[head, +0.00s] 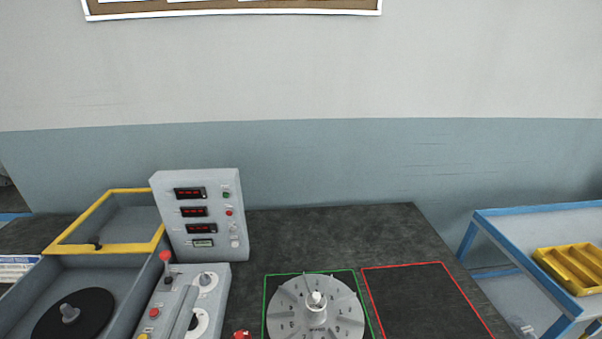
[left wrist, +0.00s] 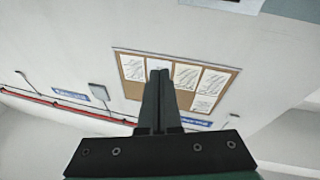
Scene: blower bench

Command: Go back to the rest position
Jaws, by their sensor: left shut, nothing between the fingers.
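My left gripper (left wrist: 160,73) shows in the left wrist view, its two dark fingers together with nothing between them. It points towards a wall with a cork board and is clear of any object. I cannot make out either gripper in the head view. A grey finned impeller disc (head: 316,308) lies flat within the green-outlined square (head: 267,290) on the bench. The red-outlined area (head: 425,295) to its right is empty.
A grey control panel (head: 203,217) and console (head: 205,285) stand left of the impeller. A machine with a raised yellow-framed lid (head: 105,249) holds a black disc (head: 73,315) at far left. A blue-framed cart (head: 500,212) carries a yellow tray (head: 570,262) at right. The dark bench (head: 340,235) is clear behind.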

